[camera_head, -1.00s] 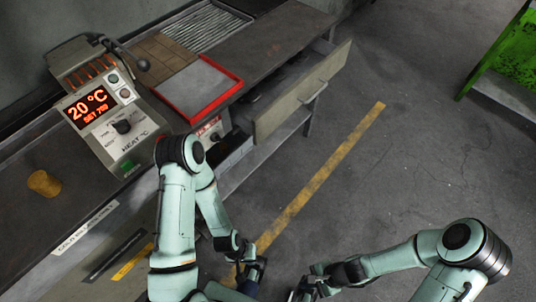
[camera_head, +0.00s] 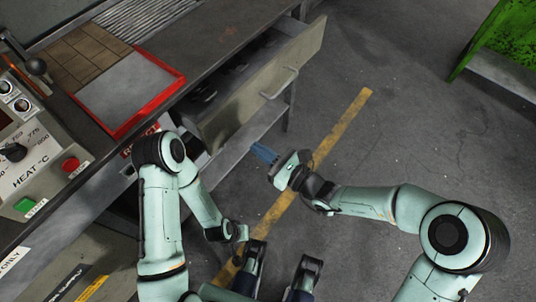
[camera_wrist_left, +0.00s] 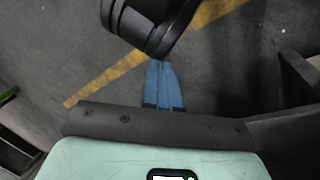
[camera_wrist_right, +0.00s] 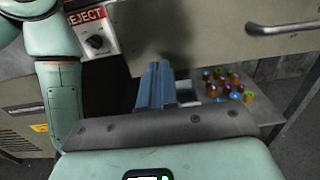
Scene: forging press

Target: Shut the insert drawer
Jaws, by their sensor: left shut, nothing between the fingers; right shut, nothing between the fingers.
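The insert drawer is pulled out of the bench, and its beige front (camera_head: 243,108) faces the aisle. Its bar handle (camera_head: 281,84) is on that front; front (camera_wrist_right: 220,32) and handle (camera_wrist_right: 286,28) also show in the right wrist view. My right gripper (camera_head: 262,152) is shut and empty, with blue fingertips just below and in front of the drawer front, apart from the handle. It also shows in the right wrist view (camera_wrist_right: 157,75). My left gripper (camera_wrist_left: 162,75) is shut and empty above the floor; in the head view its fingers are not clear.
The bench carries a red-rimmed tray (camera_head: 178,95) and a heat control panel (camera_head: 35,155). A lower shelf holds several small coloured pieces (camera_wrist_right: 228,85). A green stand (camera_head: 500,40) is at the far right. The floor around the yellow line (camera_head: 340,130) is clear.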

